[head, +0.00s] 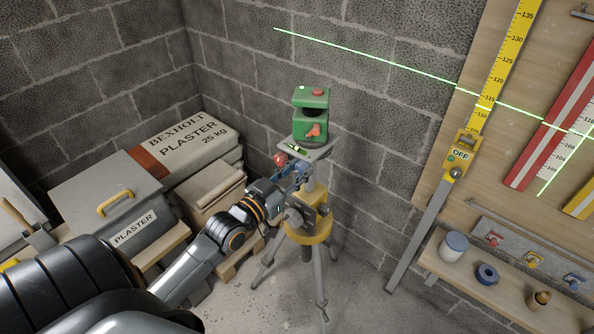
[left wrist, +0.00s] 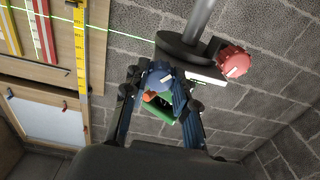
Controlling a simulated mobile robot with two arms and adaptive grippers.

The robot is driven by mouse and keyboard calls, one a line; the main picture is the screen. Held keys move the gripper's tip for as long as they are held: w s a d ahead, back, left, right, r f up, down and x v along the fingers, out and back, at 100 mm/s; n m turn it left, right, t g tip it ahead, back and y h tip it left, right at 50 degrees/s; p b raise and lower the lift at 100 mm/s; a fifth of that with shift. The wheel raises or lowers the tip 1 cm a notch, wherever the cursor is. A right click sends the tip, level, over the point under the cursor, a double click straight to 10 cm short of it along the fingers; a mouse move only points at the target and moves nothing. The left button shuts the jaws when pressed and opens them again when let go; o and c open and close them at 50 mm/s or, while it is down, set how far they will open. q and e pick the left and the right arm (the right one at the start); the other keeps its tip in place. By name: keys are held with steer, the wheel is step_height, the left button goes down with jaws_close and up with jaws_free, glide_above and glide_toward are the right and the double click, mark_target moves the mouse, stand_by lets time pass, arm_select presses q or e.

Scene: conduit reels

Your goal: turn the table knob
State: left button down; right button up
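A tripod (head: 310,232) carries a small flat table (head: 312,150) with a green laser level (head: 312,113) on top. A red knob (head: 280,159) sits at the table's left side; it also shows in the left wrist view (left wrist: 234,62). A blue knob (left wrist: 160,75) shows in the left wrist view between the fingertips of my left gripper (left wrist: 158,82). In the head view this gripper (head: 297,172) is just below the table and hides the blue knob. Its fingers stand apart on either side of the knob; contact is unclear. My right gripper is out of view.
A lidded grey box (head: 105,195) and a plaster bag (head: 185,140) are at the left. Block walls stand close behind the tripod. A wooden board (head: 510,150) with a yellow staff (head: 505,70) and a shelf (head: 500,285) are at the right. A green laser line crosses the wall.

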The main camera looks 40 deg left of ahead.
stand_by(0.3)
arm_select(q)
steer(key=n+p, duration=0.2)
steer(key=n, duration=0.1)
steer(key=shift+r+n, duration=0.15)
steer(key=shift+n, duration=0.15)
steer(key=shift+n+p, duration=0.9)
steer(key=shift+n, duration=1.2)
steer(key=c, duration=1.1)
jaws_free()
steer(key=shift+o, duration=0.2)
